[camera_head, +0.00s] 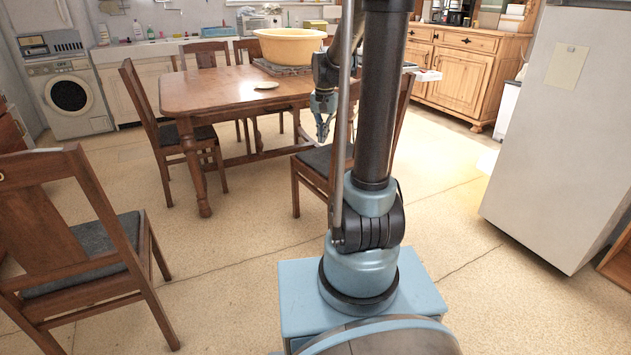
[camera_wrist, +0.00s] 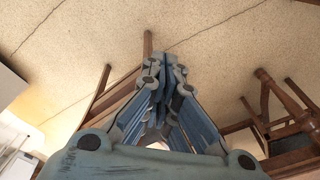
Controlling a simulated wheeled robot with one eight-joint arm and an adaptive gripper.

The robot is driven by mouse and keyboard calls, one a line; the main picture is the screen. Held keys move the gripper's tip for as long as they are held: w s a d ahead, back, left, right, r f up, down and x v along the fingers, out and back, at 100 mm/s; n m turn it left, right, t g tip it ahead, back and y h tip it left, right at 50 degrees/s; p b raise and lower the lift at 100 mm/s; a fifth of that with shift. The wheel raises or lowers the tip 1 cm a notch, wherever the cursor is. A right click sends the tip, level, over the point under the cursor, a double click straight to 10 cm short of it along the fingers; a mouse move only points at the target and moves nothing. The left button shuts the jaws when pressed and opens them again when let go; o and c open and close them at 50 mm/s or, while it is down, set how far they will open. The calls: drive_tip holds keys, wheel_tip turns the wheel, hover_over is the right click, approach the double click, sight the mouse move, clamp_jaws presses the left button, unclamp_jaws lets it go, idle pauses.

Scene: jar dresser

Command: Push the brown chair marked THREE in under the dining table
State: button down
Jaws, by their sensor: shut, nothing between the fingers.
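Several brown wooden chairs with dark seats stand around; I cannot read THREE on any of them. One chair (camera_head: 316,163) is at the table's near right side, partly hidden behind my arm. Another chair (camera_head: 150,110) is at the table's left end. A third chair (camera_head: 75,230) stands apart in the left foreground, with a small pale mark at its back's cut-off left edge. The brown dining table (camera_head: 215,92) is behind them. My gripper (camera_head: 323,128) is shut and empty, above the near right chair's seat area. In the wrist view my gripper (camera_wrist: 165,68) points over floor and chair parts.
A yellow basin (camera_head: 288,46) and a small plate (camera_head: 265,85) are on the table. A white fridge-like cabinet (camera_head: 555,140) stands at the right, a wooden dresser (camera_head: 462,72) and a washing machine (camera_head: 70,98) at the back. The floor (camera_head: 235,245) between the left foreground chair and my base is clear.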

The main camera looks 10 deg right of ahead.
sight(319, 176)
drive_tip(key=w+f+m, duration=0.2)
drive_tip(key=w+f, duration=0.8)
drive_tip(key=w, duration=0.5)
drive_tip(key=shift+w+d+f+m+g, duration=0.2)
drive_tip(key=shift+w+f+m, duration=0.25)
drive_tip(key=shift+w+f, duration=2.6)
drive_tip(key=shift+w+d+f+m+g, duration=0.15)
drive_tip(key=shift+w+d+f+m, duration=0.45)
drive_tip(key=shift+f, duration=4.6)
drive_tip(key=shift+w+a+f+m+g, duration=0.2)
drive_tip(key=shift+w+f, duration=1.95)
drive_tip(key=shift+f, duration=1.95)
drive_tip(key=shift+d, duration=0.1)
drive_tip(key=shift+w+d, duration=0.85)
drive_tip(key=shift+d, duration=0.2)
